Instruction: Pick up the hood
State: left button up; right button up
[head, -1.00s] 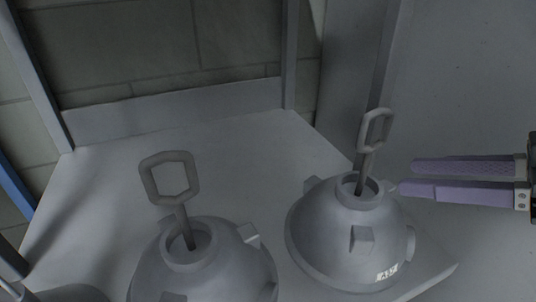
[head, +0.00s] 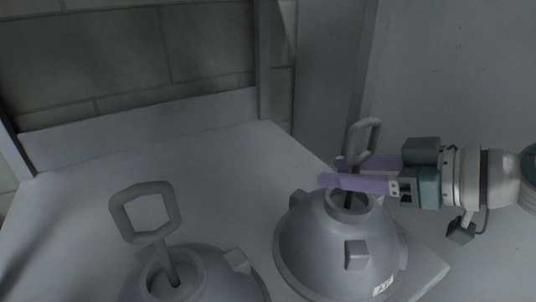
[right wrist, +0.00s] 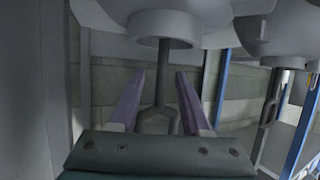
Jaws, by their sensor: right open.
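Two grey dome-shaped hoods with loop-ended rods show in the head view. The right hood (head: 318,245) rests near the platform's right edge, its loop handle (head: 352,136) upright. My right gripper (head: 329,171) comes in from the right, open, with one purple finger on each side of this rod, just above the collar. In the right wrist view the rod (right wrist: 163,75) stands between the open fingers (right wrist: 155,95), apart from both, with the hood (right wrist: 165,22) at the top. The left hood (head: 210,276) is cut off by the bottom edge. My left gripper is out of view.
The hoods rest on a light grey platform (head: 150,165) with a raised back rim and an upright post (head: 264,70) behind. A brick wall (head: 130,55) stands behind it. The left hood's loop (head: 118,213) stands up clear of my right arm.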

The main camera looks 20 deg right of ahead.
jog(key=shift+x, duration=0.8)
grip_shut()
dwell(0.8)
